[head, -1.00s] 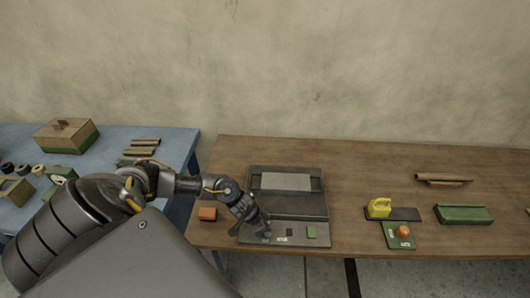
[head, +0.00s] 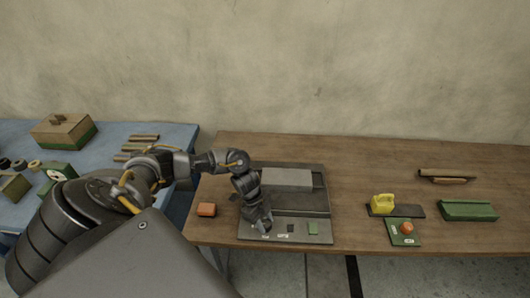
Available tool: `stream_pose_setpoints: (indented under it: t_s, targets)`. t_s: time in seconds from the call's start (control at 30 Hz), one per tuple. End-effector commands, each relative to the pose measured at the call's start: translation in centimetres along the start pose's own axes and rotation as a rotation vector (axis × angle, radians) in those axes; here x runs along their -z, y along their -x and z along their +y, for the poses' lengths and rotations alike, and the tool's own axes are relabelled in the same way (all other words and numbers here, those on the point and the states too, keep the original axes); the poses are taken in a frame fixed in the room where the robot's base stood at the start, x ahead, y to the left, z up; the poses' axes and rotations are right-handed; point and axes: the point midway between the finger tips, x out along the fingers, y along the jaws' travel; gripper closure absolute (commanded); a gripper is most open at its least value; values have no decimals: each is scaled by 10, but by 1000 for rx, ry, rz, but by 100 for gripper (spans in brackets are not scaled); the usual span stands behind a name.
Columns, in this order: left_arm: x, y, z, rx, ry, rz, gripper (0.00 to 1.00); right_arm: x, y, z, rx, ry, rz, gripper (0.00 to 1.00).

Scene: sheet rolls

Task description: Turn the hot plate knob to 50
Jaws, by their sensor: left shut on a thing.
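The hot plate (head: 320,200) is a dark flat unit on the wooden table, with a pale grey sheet or block (head: 287,178) across its back part. My left gripper (head: 260,226) points down at the left end of this panel and is shut on what seems to be the knob there. The gripper hides the knob, so its setting cannot be read. My right gripper is out of view.
A blue table (head: 180,137) with other items stands at left.

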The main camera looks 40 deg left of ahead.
Motion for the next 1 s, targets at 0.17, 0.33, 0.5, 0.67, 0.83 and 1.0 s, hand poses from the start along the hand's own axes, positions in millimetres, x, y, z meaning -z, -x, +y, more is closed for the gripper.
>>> stream_pose_setpoints:
  t_s: [0.17,0.33,0.5,0.67,0.83,1.0]
  targets:
    - [-1,-3,-5,-57,-155,-1,86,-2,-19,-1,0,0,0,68]
    - [-1,-3,-6,-118,-305,-2,86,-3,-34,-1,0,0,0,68]
    - [0,-2,-7,-179,-454,-2,86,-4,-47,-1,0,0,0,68]
    - [1,-1,-8,-238,-594,-4,86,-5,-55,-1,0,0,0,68]
    - [2,0,-8,-300,-743,-5,86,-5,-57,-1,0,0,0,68]
    - [4,1,-9,-363,-894,-6,86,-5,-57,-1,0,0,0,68]
